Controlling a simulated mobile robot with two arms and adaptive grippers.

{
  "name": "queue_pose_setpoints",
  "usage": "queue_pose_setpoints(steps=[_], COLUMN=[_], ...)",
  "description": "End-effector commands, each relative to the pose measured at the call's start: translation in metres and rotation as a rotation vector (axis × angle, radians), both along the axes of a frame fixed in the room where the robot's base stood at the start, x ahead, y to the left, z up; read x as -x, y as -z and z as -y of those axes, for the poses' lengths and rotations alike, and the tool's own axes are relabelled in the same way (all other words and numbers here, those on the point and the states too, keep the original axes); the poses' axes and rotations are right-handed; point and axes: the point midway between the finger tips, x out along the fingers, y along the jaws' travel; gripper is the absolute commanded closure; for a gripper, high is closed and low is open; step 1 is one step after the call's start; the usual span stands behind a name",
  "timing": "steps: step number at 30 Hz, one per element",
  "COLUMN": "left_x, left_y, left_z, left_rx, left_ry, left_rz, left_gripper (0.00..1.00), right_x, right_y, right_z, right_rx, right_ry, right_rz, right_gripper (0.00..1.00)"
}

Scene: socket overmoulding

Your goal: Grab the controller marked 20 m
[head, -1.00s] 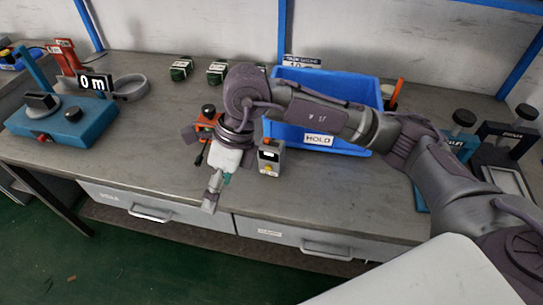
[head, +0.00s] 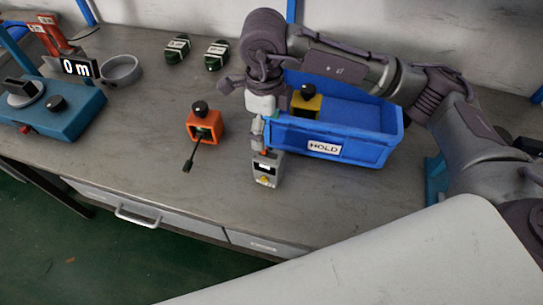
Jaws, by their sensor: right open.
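My right gripper (head: 260,147) points down beside the left wall of the blue bin, open, with its fingertips at the top of a small grey box. Two dark green blocks with white labels, one at the left (head: 177,49) and one at the right (head: 216,54), lie at the back. I cannot read a 20 m mark on any of these. My left gripper is out of view.
An orange box (head: 216,122) with a black knob and lever stands left of my gripper. The blue bin (head: 375,149), labelled HOLD, holds a yellow-and-black box (head: 312,103). A blue device (head: 75,112) with a "0 m" display stands at left. The bench front left is clear.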

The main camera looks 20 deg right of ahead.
Motion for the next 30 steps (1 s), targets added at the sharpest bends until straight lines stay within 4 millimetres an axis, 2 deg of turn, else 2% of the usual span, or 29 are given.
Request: queue_pose_setpoints(steps=[6,9,17,21,25,30], left_x=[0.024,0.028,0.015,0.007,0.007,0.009], left_y=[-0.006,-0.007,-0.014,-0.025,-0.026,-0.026], left_z=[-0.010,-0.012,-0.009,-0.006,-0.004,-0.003], left_rx=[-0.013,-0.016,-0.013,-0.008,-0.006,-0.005], left_ry=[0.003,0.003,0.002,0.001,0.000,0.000], left_rz=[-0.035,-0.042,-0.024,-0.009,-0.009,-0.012], left_gripper=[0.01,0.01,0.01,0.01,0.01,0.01], right_x=[0.002,0.001,0.002,0.005,0.004,0.003], right_y=[0.044,0.059,0.078,0.099,0.116,0.123], right_z=[0.000,0.000,0.001,0.003,0.003,0.003], right_rx=[0.001,0.000,0.000,0.001,-0.001,0.000], right_ry=[-0.001,0.000,0.000,-0.001,0.000,-0.001], right_rz=[-0.005,-0.004,-0.003,-0.006,-0.003,0.000], right_gripper=[0.17,0.17,0.17,0.17,0.17,0.17])
